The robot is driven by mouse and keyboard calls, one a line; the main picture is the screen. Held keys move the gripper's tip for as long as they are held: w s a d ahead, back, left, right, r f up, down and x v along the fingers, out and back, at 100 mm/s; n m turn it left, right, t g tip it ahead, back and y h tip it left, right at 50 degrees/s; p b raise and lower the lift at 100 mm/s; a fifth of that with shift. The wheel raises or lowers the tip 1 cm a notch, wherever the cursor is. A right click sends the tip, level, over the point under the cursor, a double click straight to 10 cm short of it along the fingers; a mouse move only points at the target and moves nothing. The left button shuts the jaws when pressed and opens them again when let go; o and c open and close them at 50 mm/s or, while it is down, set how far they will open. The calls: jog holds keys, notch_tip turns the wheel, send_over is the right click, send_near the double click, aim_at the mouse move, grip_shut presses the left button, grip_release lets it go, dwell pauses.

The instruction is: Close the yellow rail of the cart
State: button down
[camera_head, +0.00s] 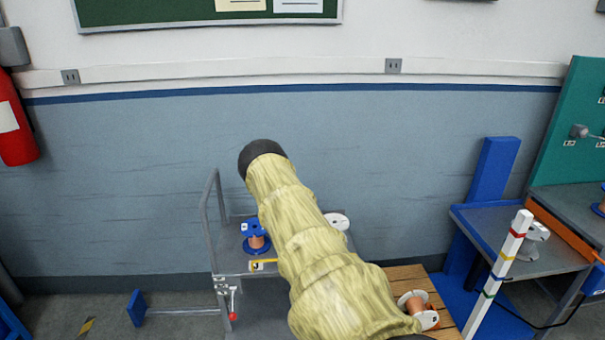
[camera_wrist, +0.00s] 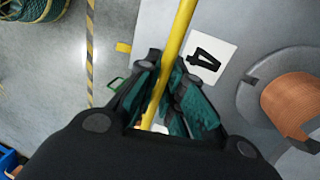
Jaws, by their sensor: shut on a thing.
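The yellow rail (camera_wrist: 178,38) runs from the top of the wrist view down between the fingers of my gripper (camera_wrist: 165,78). My gripper is shut around it. In the head view only a short yellow piece of the rail (camera_head: 265,263) shows, left of my arm; my arm hides the rest and my gripper. The grey cart (camera_head: 217,205), with a tall tube handle at its left, stands before the wall. In the wrist view its grey deck (camera_wrist: 232,22) bears a white label with a 4. I cannot tell how far the rail is closed.
A blue spool with copper wire (camera_head: 256,240) and a white spool (camera_head: 338,220) sit on the cart. A copper coil (camera_wrist: 295,103) lies right of the rail. Right of my arm are a wooden pallet (camera_head: 400,275), a striped white post (camera_head: 498,270) and a workbench (camera_head: 510,235).

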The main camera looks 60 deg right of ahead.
jog(key=c, duration=1.5)
grip_release()
jog(key=shift+w+d+f, duration=0.1)
jog(key=shift+w, duration=0.05)
jog(key=v, duration=1.2)
jog(key=shift+f, duration=0.1)
